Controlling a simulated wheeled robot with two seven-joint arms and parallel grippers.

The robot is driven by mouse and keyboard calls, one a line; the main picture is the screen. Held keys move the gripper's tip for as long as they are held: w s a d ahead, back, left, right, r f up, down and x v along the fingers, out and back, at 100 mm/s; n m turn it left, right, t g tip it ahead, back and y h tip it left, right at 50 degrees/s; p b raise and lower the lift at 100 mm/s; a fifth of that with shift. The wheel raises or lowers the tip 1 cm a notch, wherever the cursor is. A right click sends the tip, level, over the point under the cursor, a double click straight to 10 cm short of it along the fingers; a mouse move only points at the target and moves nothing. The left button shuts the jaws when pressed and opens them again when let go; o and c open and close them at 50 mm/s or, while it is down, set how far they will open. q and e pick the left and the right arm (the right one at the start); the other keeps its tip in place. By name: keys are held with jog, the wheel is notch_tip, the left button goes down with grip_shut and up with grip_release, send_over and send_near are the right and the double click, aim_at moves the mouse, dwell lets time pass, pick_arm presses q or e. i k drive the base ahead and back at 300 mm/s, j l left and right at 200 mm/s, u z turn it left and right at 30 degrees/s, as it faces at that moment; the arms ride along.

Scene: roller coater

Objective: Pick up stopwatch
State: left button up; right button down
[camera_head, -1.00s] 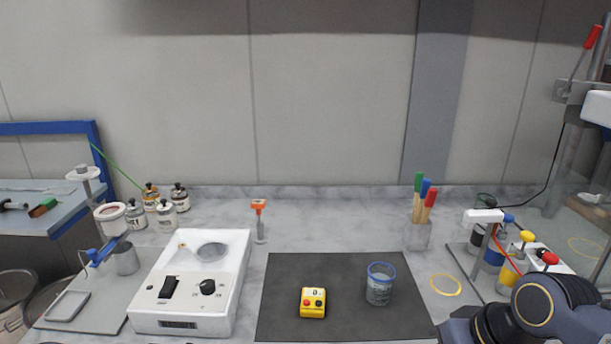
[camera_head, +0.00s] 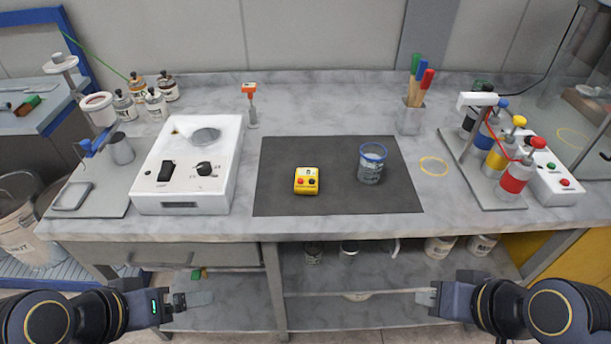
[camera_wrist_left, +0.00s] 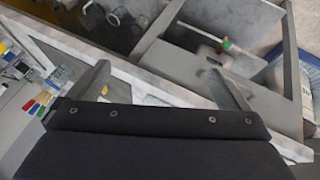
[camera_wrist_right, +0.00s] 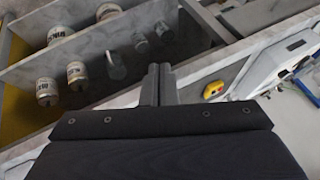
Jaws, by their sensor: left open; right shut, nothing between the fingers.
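The stopwatch (camera_head: 307,181) is a small yellow block with red and dark buttons. It lies on the dark mat (camera_head: 280,205) on the bench, left of a blue-rimmed cup. It also shows in the right wrist view as a small yellow shape (camera_wrist_right: 213,89), beyond and right of the fingers. My left gripper (camera_head: 211,299) is open and empty, in front of the bench and below its top, at lower left. My right gripper (camera_head: 418,298) is shut and empty, also in front of the bench, at lower right. Neither gripper touches the stopwatch.
The blue-rimmed cup (camera_head: 371,165) stands on the mat. A white hotplate-like device (camera_head: 190,185) stands left of it. Colored bottles (camera_head: 516,178) stand at right, a cup of colored-handled tools (camera_head: 411,118) behind. The bench front edge (camera_head: 330,232) and lower shelf (camera_head: 390,275) lie before my grippers.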

aim_at(304, 188)
jog(key=i+l+u, duration=0.1)
jog(key=l, duration=0.3)
jog(key=i+l+u, duration=0.1)
jog(key=l, duration=0.25)
jog(key=i+l+u, duration=0.1)
jog(key=l, duration=0.3)
jog(key=i+l+u, duration=0.1)
jog(key=l, duration=0.3)
jog(key=u, duration=1.55)
